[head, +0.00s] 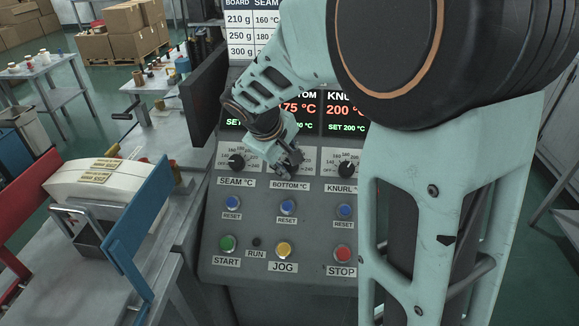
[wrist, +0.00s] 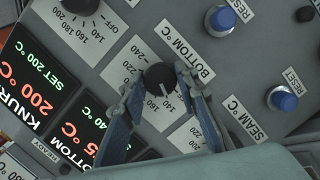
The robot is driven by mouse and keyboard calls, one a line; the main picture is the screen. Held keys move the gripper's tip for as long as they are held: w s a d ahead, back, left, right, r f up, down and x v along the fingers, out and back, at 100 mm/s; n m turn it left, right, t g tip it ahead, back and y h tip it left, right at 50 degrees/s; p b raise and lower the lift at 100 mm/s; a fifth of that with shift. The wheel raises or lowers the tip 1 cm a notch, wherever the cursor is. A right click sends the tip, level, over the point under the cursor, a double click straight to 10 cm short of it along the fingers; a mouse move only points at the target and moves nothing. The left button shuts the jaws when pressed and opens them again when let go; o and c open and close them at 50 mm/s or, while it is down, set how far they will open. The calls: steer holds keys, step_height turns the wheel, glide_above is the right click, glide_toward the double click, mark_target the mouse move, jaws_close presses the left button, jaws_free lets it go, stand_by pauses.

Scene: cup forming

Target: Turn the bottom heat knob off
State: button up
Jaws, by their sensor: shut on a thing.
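The bottom heat knob (wrist: 159,76) is a black round knob with a white pointer line, above the BOTTOM °C label (head: 290,185) on the grey control panel. My gripper (head: 290,165) reaches down to it from above. In the wrist view my gripper (wrist: 160,88) has its two blue-grey fingers on either side of the knob and is shut on it. In the head view the fingers hide most of the knob. The pointer lies toward the numbered scale, but its exact setting is hard to read. The BOTTOM display (head: 298,108) is partly hidden by my arm.
The SEAM knob (head: 236,161) and KNURL knob (head: 347,169) flank it closely. Blue RESET buttons (head: 288,207) sit below, then the green START (head: 227,243), yellow JOG (head: 283,250) and red STOP (head: 342,254) buttons. A dark upright panel (head: 203,92) stands at left.

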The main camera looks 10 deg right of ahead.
steer(key=shift+n+t+b, duration=0.3)
steer(key=shift+n+b, duration=0.2)
steer(key=shift+n, duration=1.4)
steer(key=shift+h, duration=0.3)
steer(key=o, duration=1.1)
steer(key=shift+o, duration=0.2)
steer(key=v, duration=0.7)
steer(key=shift+s+r, duration=0.2)
steer(key=shift+a, duration=0.15)
